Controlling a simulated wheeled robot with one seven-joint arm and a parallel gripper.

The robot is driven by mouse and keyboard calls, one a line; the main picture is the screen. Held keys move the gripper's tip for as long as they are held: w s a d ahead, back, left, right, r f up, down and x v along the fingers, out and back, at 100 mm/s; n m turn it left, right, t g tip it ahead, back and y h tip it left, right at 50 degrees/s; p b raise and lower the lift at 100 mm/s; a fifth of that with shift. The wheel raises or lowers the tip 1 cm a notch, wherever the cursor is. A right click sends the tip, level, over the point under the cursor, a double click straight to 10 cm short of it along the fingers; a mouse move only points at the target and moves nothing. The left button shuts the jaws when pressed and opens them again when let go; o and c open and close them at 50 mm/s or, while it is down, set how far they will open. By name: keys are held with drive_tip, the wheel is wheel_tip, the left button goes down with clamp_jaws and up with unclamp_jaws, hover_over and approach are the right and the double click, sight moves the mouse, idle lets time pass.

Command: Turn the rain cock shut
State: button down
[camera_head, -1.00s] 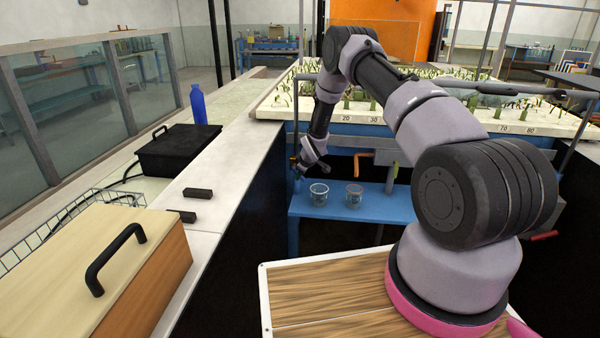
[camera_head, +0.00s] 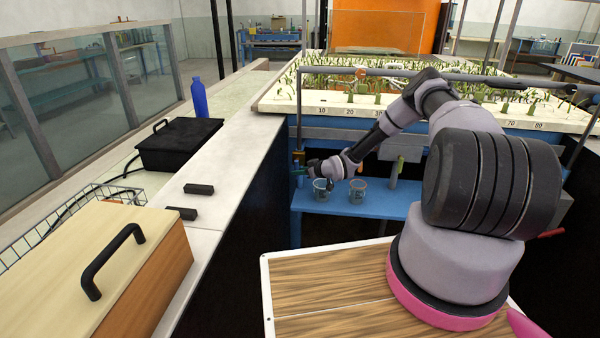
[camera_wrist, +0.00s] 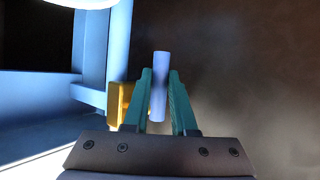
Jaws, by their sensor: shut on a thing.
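The rain cock has a brass body (camera_wrist: 124,103) and a blue lever (camera_wrist: 159,85) in the wrist view. In the head view its brass body (camera_head: 298,157) is at the left front post of the planted bed's frame. My gripper (camera_wrist: 160,75) has its two teal fingers on either side of the blue lever, shut on it. The lever's end sticks out past the fingertips. In the head view my gripper (camera_head: 302,169) is small beside the post, and the lever is hard to make out there.
Two glass beakers (camera_head: 322,190) (camera_head: 357,191) stand on the blue shelf (camera_head: 385,205) close under my wrist and forearm. The planted bed (camera_head: 350,112) is above, with a grey pipe (camera_head: 400,73) over it. A long pale ledge (camera_head: 215,170) lies left of the post.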

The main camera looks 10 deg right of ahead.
idle(0.3)
drive_tip(key=shift+f, duration=0.1)
drive_tip(key=c, duration=1)
unclamp_jaws()
drive_tip(key=v, duration=1)
drive_tip(key=shift+s+d, duration=0.25)
